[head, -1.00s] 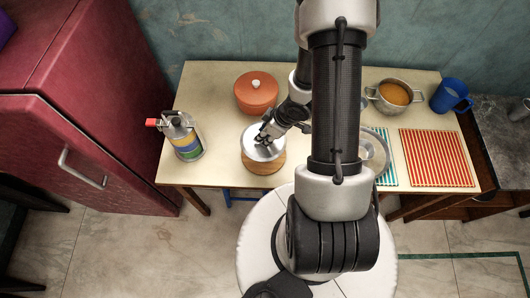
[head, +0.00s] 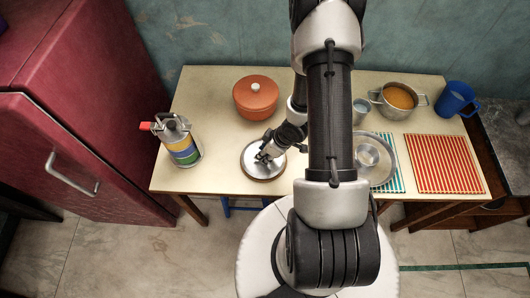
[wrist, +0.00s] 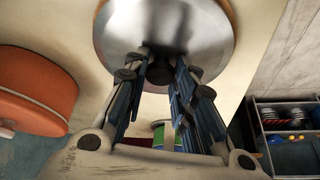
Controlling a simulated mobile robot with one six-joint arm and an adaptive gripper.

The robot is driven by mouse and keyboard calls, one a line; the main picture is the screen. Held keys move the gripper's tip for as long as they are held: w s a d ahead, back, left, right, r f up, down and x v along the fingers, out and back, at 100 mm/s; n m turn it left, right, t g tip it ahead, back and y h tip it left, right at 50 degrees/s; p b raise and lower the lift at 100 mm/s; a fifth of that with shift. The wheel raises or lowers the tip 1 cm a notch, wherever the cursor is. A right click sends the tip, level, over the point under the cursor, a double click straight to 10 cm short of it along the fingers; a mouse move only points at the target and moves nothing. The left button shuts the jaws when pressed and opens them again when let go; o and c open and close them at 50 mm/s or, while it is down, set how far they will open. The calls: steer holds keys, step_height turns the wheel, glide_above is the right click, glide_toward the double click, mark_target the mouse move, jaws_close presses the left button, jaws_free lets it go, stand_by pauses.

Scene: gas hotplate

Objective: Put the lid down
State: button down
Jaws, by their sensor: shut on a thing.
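A round silver lid (head: 251,166) is at the front middle of the table, over a round wooden board (head: 266,180) whose edge shows along its near side. Whether the lid touches the board cannot be told. My gripper (head: 265,157) is shut on the lid's knob from above. In the wrist view the lid (wrist: 165,22) fills the top, and my gripper's fingers (wrist: 160,68) close around its dark knob, which they partly hide.
An orange pot (head: 255,98) stands behind the lid, and a metal can with coloured bands (head: 184,150) to its left. To the right are a metal plate (head: 381,176), a steel pot of orange food (head: 398,98), a blue mug (head: 454,97) and a red striped mat (head: 443,163).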

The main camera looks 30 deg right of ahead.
steer(key=c, duration=1.3)
jaws_free()
steer(key=shift+f, duration=0.1)
steer(key=d+r+m+h+p, duration=0.2)
steer(key=d+r+h+p, duration=0.1)
steer(key=r, duration=1.4)
steer(key=d+r+m+h+p, duration=0.2)
steer(key=r+h+p, duration=0.1)
steer(key=r, duration=1.3)
steer(key=s+a+r+m+y, duration=0.1)
steer(key=s+a+r, duration=0.3)
steer(key=a, duration=0.1)
steer(key=s+a+r+y, duration=0.1)
steer(key=s+a+r, duration=0.3)
steer(key=s+a, duration=0.1)
steer(key=s+a+r+m+t+y, duration=0.1)
steer(key=s+a+r, duration=0.3)
steer(key=s+a, duration=0.1)
steer(key=shift+a+r+m+y, duration=0.3)
steer(key=shift+a+r, duration=0.1)
